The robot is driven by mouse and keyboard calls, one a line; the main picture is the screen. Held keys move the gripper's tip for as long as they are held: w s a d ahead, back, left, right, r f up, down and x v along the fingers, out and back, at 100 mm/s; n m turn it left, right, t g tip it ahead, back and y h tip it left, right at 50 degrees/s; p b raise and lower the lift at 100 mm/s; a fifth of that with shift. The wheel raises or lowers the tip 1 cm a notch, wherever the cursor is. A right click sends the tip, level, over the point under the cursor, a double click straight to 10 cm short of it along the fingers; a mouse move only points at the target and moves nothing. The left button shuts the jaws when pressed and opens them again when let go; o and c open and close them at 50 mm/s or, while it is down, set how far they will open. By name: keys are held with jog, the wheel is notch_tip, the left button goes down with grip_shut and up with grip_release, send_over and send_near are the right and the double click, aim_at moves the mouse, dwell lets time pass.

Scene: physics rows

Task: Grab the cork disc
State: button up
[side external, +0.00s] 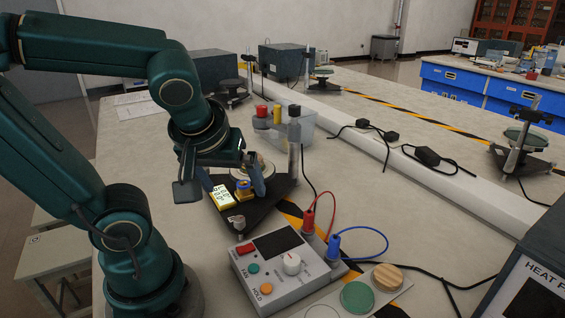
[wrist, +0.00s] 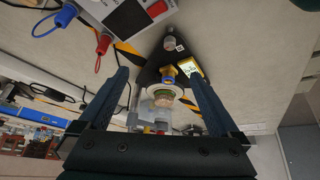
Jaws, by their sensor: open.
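A tan, cork-coloured disc (side external: 388,277) lies on a pale plate (side external: 402,290) at the front right of the side view, next to a green disc (side external: 357,298). My gripper (side external: 231,181) is well to the left of it, over a black stand base (side external: 262,212). It is open, and nothing is held. In the wrist view, my gripper (wrist: 160,80) has its two fingers wide apart, with a blue-and-gold fitting (wrist: 168,76) and a small round brownish piece (wrist: 162,96) between them in the picture. I cannot tell what that piece is made of. The tan disc is not clearly seen in the wrist view.
A grey meter box (side external: 285,268) with red and blue plugs and looped leads stands between my gripper and the tan disc. An upright metal post (side external: 294,150) rises from the stand. A dark heater box (side external: 530,275) is at the right edge.

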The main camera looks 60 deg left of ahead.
jog(key=shift+w+a+f+n+g+y, duration=0.25)
jog(key=shift+w+a+f+n+y, duration=0.65)
jog(key=shift+w+a+y, duration=1.1)
jog(key=shift+w+a+f+n+g+y, duration=0.3)
jog(key=shift+w+a+f+n+y, duration=0.45)
jog(key=shift+w+a, duration=1.45)
jog(key=shift+w+a+f+n+g+y, duration=0.25)
jog(key=shift+w+a+f+n+y, duration=0.8)
jog(key=shift+a, duration=2)
jog(key=shift+r, duration=0.1)
jog(key=c, duration=1.4)
